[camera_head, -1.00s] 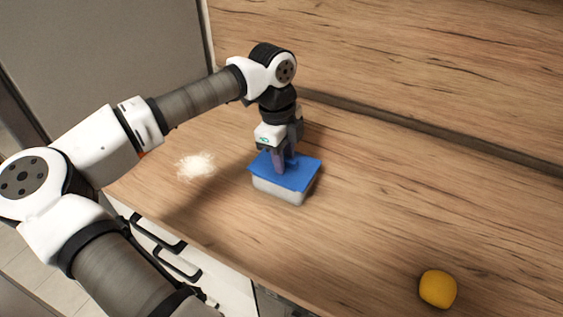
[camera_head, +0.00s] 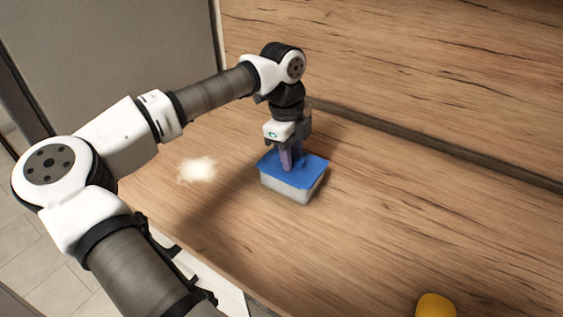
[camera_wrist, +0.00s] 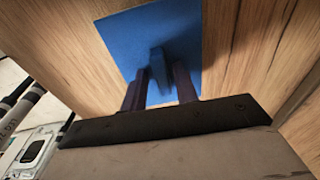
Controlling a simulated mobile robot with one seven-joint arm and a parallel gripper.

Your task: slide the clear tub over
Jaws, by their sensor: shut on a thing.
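The tub (camera_head: 290,189) has pale, see-through-looking sides and a flat blue lid (camera_head: 312,170). It stands upright on the wooden counter, below my arm. My gripper (camera_head: 291,160) points down onto the lid from above. In the wrist view the two dark fingers of my gripper (camera_wrist: 160,82) are on either side of a raised blue handle (camera_wrist: 157,63) on the lid (camera_wrist: 190,35), shut on it. The tub's sides are hidden under the lid in the wrist view.
A pale powdery patch (camera_head: 197,169) lies on the counter (camera_head: 390,220) left of the tub. A yellow rounded object (camera_head: 435,305) is at the bottom right, partly cut off. The wood splashback (camera_head: 420,80) rises behind. The counter right of the tub is clear.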

